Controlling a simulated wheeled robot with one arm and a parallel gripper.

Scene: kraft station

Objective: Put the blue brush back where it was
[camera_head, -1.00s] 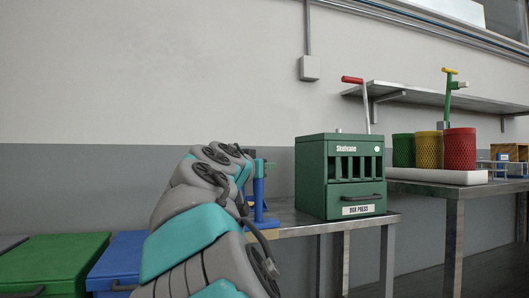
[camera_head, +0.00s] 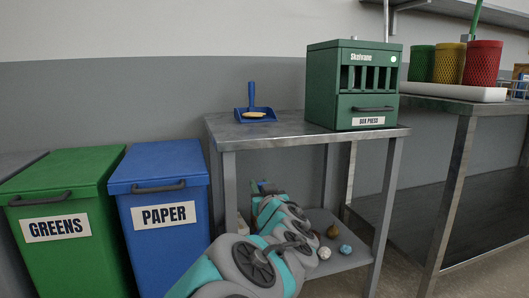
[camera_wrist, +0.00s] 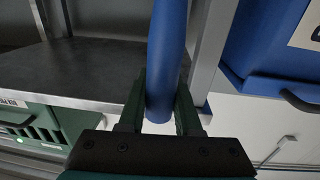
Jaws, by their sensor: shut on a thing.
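My gripper (camera_wrist: 160,105) is shut on a blue rounded handle (camera_wrist: 167,45), which I take as the blue brush. Its bristle end is out of the wrist view. In the head view my gripper (camera_head: 262,188) is small and partly hidden by my arm, low at the left part of the steel table, below its top. A bit of blue shows there, too small to make out. A blue dustpan (camera_head: 241,114) with an upright handle stands on the table top (camera_head: 290,130), with a yellowish piece (camera_head: 254,115) in it.
A green box press (camera_head: 325,85) stands on the table's right part. Blue PAPER (camera_head: 160,165) and green GREENS (camera_head: 60,185) bins stand left. The table top between dustpan and press is clear.

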